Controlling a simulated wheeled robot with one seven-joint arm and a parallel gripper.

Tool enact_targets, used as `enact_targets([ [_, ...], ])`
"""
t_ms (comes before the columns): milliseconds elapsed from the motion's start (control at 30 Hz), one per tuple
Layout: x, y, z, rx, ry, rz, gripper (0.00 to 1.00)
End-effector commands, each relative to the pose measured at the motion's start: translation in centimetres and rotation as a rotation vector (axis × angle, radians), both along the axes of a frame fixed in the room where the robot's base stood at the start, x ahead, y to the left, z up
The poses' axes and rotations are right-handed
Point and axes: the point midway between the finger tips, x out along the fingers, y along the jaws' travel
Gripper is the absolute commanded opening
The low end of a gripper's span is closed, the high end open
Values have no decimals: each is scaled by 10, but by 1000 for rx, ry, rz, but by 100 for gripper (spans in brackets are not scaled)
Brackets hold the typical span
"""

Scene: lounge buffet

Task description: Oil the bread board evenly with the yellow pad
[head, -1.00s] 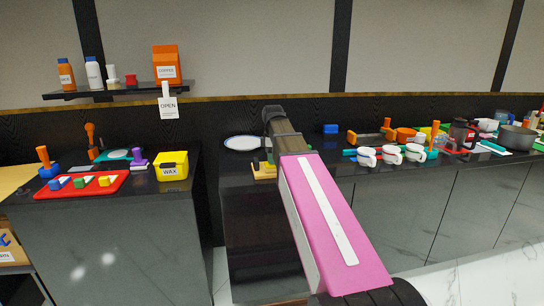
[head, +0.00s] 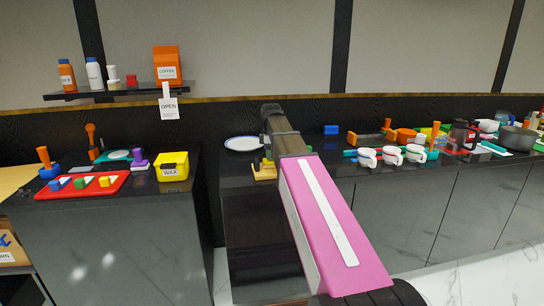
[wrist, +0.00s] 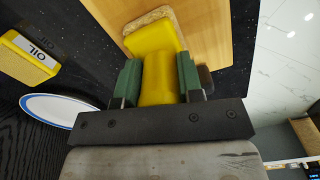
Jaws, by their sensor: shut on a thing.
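My gripper (wrist: 158,78) is shut on the yellow pad (wrist: 154,40), with a green finger on each side of its block. A tan, speckled layer shows along the pad's far edge. The wooden bread board (wrist: 208,30) lies beyond and beneath the pad in the wrist view; I cannot tell whether the pad presses on it. In the head view my arm hides most of the gripper and pad, and a small yellowish part (head: 264,171) shows beside the arm on the dark counter. A yellow container marked OIL (wrist: 28,57) stands left of the board in the wrist view.
A white plate with a blue rim (wrist: 62,110) lies near the oil container. A yellow wax box (head: 173,167) and a red tray (head: 83,185) stand on the left counter. Several white cups (head: 391,155) stand right of my arm.

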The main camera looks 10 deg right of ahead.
Motion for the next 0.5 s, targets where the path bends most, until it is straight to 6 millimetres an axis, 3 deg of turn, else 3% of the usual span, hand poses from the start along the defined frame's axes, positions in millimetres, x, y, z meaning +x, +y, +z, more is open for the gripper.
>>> enact_targets([
  [233,17,0,-1,0,-1,0,0],
  [500,4,0,-2,0,0,0,0],
])
